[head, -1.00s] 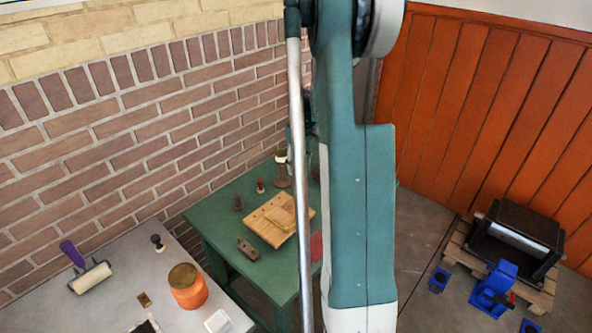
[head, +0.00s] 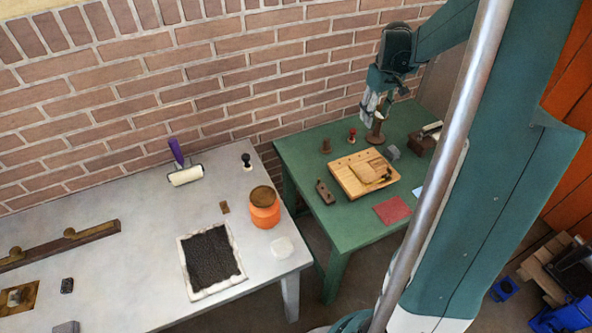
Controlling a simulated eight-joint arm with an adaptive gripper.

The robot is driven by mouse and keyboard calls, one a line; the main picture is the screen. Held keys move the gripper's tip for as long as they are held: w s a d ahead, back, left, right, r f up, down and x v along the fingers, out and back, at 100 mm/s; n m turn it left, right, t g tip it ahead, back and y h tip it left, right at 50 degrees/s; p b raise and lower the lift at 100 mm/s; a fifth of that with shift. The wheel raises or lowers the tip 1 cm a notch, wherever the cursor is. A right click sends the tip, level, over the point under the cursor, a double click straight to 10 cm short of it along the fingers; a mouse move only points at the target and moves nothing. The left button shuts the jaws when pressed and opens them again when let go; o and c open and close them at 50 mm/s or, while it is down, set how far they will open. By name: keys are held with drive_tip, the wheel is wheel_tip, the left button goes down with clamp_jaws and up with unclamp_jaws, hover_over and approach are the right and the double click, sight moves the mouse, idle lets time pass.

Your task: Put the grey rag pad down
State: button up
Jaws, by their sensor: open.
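My gripper (head: 377,106) is in the head view at the back of the green table (head: 345,216), pointing down and open. Its fingertips are small here, and I see no pad between them. A small grey pad-like piece (head: 392,152), which looks like the grey rag pad, lies on the green table just right of the wooden board. It is below and to the right of my gripper, apart from it. Another small grey piece (head: 66,327) sits at the bottom edge of the grey table (head: 130,270), partly cut off; I cannot tell what it is.
A brown spool-like stand (head: 376,132) is right under my gripper. A wooden board (head: 350,184), a dark tool (head: 325,192), a red pad (head: 392,209) and a brown box (head: 421,143) lie around. An orange jar (head: 264,210) and black-filled tray (head: 184,262) are on the grey table.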

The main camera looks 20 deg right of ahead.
drive_tip(key=s+a+r+t, duration=0.15)
drive_tip(key=a+r, duration=0.25)
drive_tip(key=a, duration=0.4)
drive_tip(key=s+a+r, duration=0.2)
drive_tip(key=a+r, duration=0.1)
drive_tip(key=a, duration=0.4)
drive_tip(key=s+a+r+t, duration=0.15)
drive_tip(key=a+r, duration=0.25)
drive_tip(key=a, duration=0.4)
drive_tip(key=s+a+t, duration=0.3)
drive_tip(key=s+a, duration=1.2)
drive_tip(key=a, duration=0.3)
drive_tip(key=shift+s+f+y, duration=0.3)
drive_tip(key=shift+y, duration=0.1)
drive_tip(key=shift+a, duration=0.1)
